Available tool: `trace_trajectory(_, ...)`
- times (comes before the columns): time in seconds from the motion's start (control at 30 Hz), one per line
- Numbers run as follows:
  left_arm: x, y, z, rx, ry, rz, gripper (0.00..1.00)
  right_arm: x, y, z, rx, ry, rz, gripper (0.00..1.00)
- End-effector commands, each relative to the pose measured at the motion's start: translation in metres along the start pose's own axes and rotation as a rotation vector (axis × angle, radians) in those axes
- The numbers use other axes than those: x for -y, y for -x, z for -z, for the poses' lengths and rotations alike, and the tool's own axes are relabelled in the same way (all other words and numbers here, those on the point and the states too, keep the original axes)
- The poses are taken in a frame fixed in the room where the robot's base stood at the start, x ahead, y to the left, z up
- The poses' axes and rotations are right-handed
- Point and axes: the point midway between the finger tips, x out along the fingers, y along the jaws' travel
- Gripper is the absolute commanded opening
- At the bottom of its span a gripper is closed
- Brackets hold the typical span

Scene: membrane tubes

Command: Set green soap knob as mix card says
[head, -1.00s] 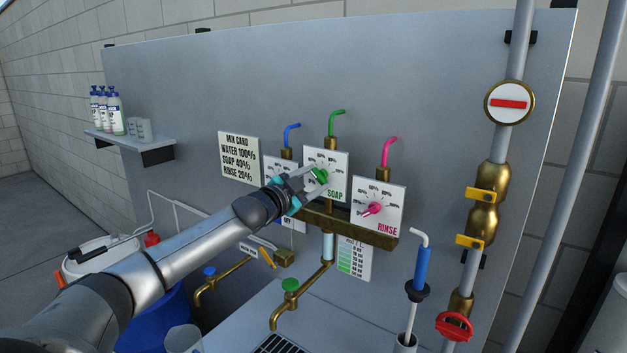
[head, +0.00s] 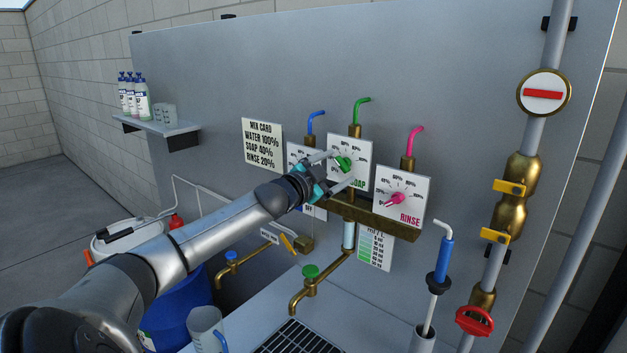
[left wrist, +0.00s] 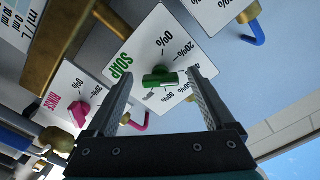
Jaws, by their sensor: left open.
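The green soap knob (head: 343,163) sits on the white SOAP dial plate, the middle of three; it also shows in the left wrist view (left wrist: 160,79). My left gripper (head: 338,170) is open, its fingers either side of the knob; the left wrist view shows the fingertips (left wrist: 161,78) with a gap on both sides. The knob's bar lies roughly toward the 40% side in the wrist view, but its exact setting is hard to read. The mix card (head: 262,146) reads water 100%, soap 40%, rinse 20%. My right gripper is not in view.
The pink rinse knob (head: 395,199) is right of the soap dial. The water dial (head: 299,158) is left, partly behind my gripper. A brass manifold (head: 375,216) runs below the dials. Bent colored pipes, including the green one (head: 360,104), rise above them.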

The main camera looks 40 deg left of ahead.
Motion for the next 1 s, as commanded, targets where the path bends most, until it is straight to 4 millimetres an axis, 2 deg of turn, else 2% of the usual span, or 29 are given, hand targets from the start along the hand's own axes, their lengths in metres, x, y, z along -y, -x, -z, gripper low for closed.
trace_trajectory(0.6,-0.001,0.047,-0.001,0.001,-0.003,-0.003,0.88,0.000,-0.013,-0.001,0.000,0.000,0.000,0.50)
trace_trajectory(1.0,-0.002,0.079,-0.001,0.003,-0.001,-0.003,0.88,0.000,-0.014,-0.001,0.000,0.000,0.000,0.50)
